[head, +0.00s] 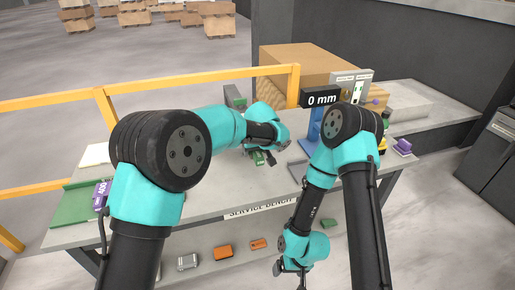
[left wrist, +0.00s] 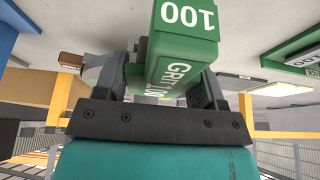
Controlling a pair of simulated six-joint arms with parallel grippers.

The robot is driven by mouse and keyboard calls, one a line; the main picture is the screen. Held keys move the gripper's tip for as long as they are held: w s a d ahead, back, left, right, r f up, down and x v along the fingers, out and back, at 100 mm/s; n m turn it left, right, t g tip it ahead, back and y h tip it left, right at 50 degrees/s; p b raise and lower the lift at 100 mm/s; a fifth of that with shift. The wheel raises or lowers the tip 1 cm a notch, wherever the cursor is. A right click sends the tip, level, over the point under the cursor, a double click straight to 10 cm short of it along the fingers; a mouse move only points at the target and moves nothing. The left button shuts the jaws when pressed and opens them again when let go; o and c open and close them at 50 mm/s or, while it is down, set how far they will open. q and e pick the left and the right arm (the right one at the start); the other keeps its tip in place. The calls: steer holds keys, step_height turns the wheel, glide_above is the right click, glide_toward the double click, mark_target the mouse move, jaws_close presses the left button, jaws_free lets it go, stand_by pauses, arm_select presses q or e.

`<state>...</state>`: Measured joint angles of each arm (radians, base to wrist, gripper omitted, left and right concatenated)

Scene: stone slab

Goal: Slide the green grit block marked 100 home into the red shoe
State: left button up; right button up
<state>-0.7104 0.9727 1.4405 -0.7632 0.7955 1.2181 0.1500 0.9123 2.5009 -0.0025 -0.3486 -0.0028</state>
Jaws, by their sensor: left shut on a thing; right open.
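The green grit block (left wrist: 178,55) fills the middle of the left wrist view, with 100 on its end and GRIT 100 along its side. My left gripper (left wrist: 158,84) is shut on it, with a finger on each side. In the head view the green block (head: 257,158) shows only in part under my left gripper (head: 262,157), over the bench near its middle. I cannot make out the red shoe in either view. My right gripper (head: 292,268) is open and empty, low in front of the bench, apart from the block.
A 0 mm display (head: 321,98) and a blue stand (head: 314,126) are at the back right. A purple 400 block (head: 102,193) is by the green tray (head: 72,208) at left. Orange blocks (head: 222,252) lie on the lower shelf. A yellow rail (head: 200,82) runs behind.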

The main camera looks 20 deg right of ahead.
arm_select(q)
steer(key=shift+f, duration=3.1)
steer(key=shift+f, duration=0.3)
steer(key=shift+w, duration=2)
stand_by(0.5)
steer(key=shift+s, duration=0.15)
steer(key=shift+s+r, duration=0.15)
steer(key=shift+s, duration=1.45)
steer(key=shift+s, duration=0.15)
